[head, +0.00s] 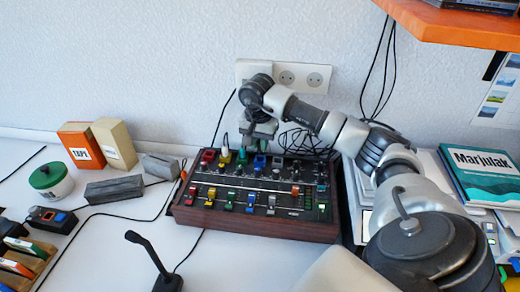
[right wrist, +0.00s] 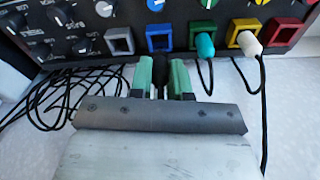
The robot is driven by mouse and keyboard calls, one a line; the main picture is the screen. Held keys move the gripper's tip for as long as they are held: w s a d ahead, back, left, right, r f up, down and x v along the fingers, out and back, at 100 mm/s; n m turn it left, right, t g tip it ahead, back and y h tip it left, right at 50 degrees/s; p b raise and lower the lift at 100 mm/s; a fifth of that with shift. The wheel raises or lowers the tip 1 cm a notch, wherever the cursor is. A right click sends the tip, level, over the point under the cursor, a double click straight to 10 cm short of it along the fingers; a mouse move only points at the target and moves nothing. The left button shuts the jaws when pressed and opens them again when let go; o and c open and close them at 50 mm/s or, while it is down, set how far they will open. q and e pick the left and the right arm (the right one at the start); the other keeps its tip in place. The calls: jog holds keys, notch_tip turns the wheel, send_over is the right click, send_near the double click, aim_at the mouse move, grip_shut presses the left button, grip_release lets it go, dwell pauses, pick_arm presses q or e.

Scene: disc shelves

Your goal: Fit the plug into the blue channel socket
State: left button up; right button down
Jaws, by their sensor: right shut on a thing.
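The mixer (head: 262,226) lies on the table with a row of coloured sockets along its back edge. The blue socket (right wrist: 159,38) is a blue square frame between the grey and green ones; it also shows in the head view (head: 259,161). My right gripper (right wrist: 161,80) is at the mixer's back edge, its green fingers shut on a black plug (right wrist: 160,70). The plug points at the blue socket and lines up with it from side to side. I cannot tell whether its tip touches the socket. In the head view my right gripper (head: 250,143) hides the plug. My left gripper is not in view.
A teal plug (right wrist: 205,45) sits in the green socket and a cream plug (right wrist: 249,43) in the yellow one. The grey socket (right wrist: 119,41) and red socket (right wrist: 286,30) are empty. Loose black cables (right wrist: 45,100) lie behind the mixer. A microphone (head: 148,255) stands in front.

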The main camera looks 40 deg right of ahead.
aim_at(260, 154)
jog(key=shift+f, duration=1.55)
jog(key=shift+f, duration=0.1)
jog(key=shift+f, duration=0.15)
jog(key=c, duration=1.1)
grip_release()
jog(key=r, duration=0.8)
jog(key=a+r, duration=0.1)
jog(key=r, duration=0.3)
jog(key=shift+s+r, duration=0.25)
jog(key=shift+s, duration=0.05)
